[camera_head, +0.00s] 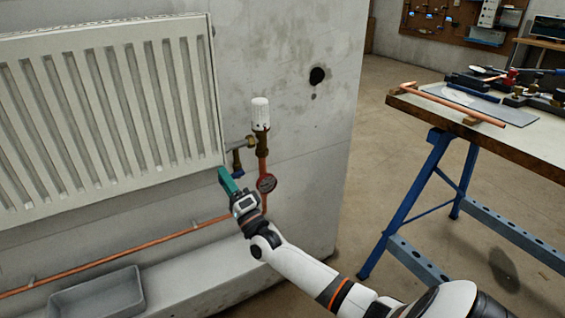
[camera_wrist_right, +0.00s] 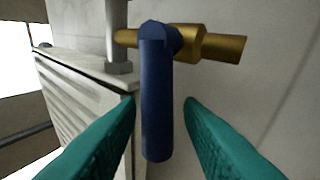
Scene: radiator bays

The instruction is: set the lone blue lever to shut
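The blue lever (camera_wrist_right: 157,100) hangs down from a brass valve (camera_wrist_right: 205,44) in the right wrist view, roughly square to the brass pipe. In the head view my right gripper (camera_head: 224,173) hides most of the valve. My left gripper is not in view.
A white radiator (camera_head: 110,110) hangs on the concrete wall at left. A grey tray (camera_head: 97,297) sits on the ledge. A workbench (camera_head: 520,140) stands right.

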